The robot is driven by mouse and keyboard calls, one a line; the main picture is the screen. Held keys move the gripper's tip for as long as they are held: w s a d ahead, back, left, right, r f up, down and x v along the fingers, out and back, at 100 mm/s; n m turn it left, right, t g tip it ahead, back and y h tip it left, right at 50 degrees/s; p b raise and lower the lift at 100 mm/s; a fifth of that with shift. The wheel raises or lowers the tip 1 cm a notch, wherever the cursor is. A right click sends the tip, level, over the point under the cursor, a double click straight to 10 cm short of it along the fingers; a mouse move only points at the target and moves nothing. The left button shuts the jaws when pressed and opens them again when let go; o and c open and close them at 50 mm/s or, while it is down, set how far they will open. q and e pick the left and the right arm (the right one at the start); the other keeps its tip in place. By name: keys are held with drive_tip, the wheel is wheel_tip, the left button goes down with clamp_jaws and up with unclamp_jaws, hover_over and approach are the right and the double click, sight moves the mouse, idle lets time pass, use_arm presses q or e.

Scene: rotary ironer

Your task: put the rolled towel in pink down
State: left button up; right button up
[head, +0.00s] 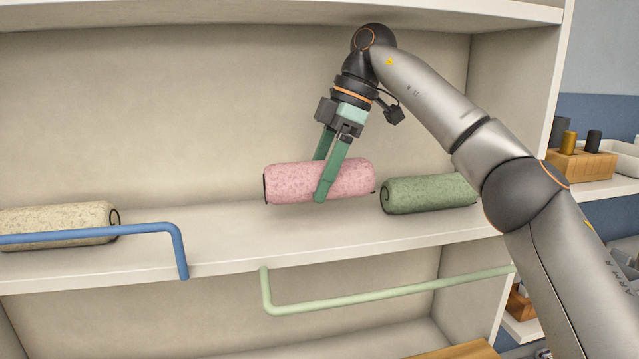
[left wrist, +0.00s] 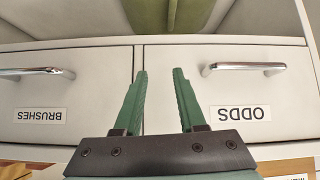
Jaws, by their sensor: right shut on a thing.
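The pink rolled towel (head: 290,183) is in the head view, at the middle of the shelf (head: 345,237). My right gripper (head: 324,180) comes down from above and is shut on it, with its green fingers on either side of the roll. The towel lies level, at or just over the shelf board; I cannot tell if it touches. My left gripper (left wrist: 160,90) shows in the left wrist view, open and empty, in front of two drawers.
A green rolled towel (head: 430,193) lies close to the right of the pink one, and a cream one (head: 55,222) lies far left behind a blue rail (head: 90,235). A pale green rail (head: 390,291) runs below the shelf edge. Drawers marked BRUSHES (left wrist: 39,115) and ODDS (left wrist: 241,113) have handles.

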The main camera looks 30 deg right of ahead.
sight(394, 179)
drive_tip(key=shift+f, duration=1.85)
drive_tip(key=o, duration=1.4)
drive_tip(key=shift+c, duration=0.2)
drive_tip(key=shift+r, duration=0.1)
drive_tip(key=shift+d+r, duration=0.15)
drive_tip(key=shift+r, duration=0.1)
drive_tip(key=v, duration=0.2)
drive_tip(key=shift+d+r, duration=0.1)
drive_tip(key=shift+r, duration=0.2)
drive_tip(key=s+d, duration=0.1)
drive_tip(key=d, duration=0.3)
drive_tip(key=s+d, duration=0.1)
drive_tip(key=d, duration=0.2)
drive_tip(key=s+d, duration=0.1)
drive_tip(key=d, duration=0.3)
drive_tip(key=shift+d+f, duration=0.1)
drive_tip(key=shift+d, duration=0.25)
